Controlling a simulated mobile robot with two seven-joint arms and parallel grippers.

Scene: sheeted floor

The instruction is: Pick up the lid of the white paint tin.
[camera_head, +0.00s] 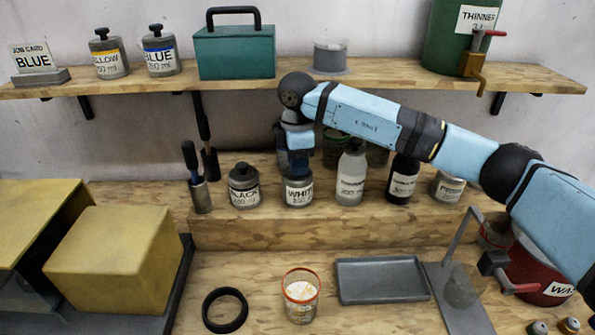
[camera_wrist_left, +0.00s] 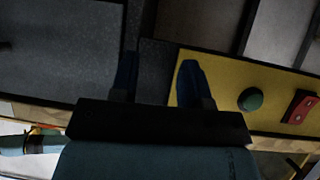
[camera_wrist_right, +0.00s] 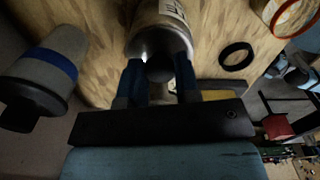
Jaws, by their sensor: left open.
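The white paint tin (camera_head: 299,192) stands upright on the raised wooden step, between the black tin and a pale bottle. My right gripper (camera_head: 297,162) comes down over its top and hides most of the lid. In the right wrist view my right gripper (camera_wrist_right: 160,72) has its fingers on both sides of the lid's dark round knob (camera_wrist_right: 160,70), apparently touching it. The lid looks seated on the tin; a gap cannot be made out. My left gripper (camera_wrist_left: 158,75) is open and empty, seen only in its own wrist view.
The black tin (camera_head: 244,188), pale bottle (camera_head: 350,178) and dark bottle (camera_head: 402,182) stand close by on the step. In front are a black ring (camera_head: 225,310), red-rimmed jar (camera_head: 301,298) and grey tray (camera_head: 380,281). The upper shelf (camera_head: 290,83) hangs behind my right arm.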

